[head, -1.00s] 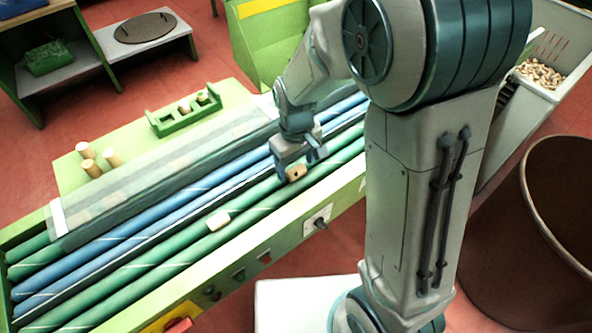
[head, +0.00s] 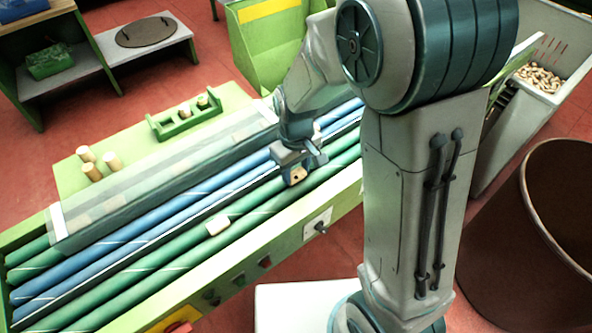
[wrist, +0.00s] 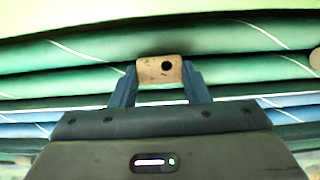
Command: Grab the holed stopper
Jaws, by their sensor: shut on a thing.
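The holed stopper (wrist: 153,69) is a short tan cork with a dark round hole near its right end in the wrist view. My gripper (wrist: 160,76) is shut on it, with one blue-grey finger at each end of the cork. In the head view the stopper (head: 297,176) shows at the fingertips of my gripper (head: 299,168), over the green rollers. Whether it still touches the rollers is hard to tell. A second, paler stopper (head: 217,224) lies on the green rollers to the left, apart from my gripper.
Blue and green rollers (head: 130,262) run along the green-framed table. A clear cover (head: 150,190) lies along their far side. Several upright corks (head: 110,160) and a green holder (head: 185,122) stand behind it. A brown bin (head: 540,240) is at right.

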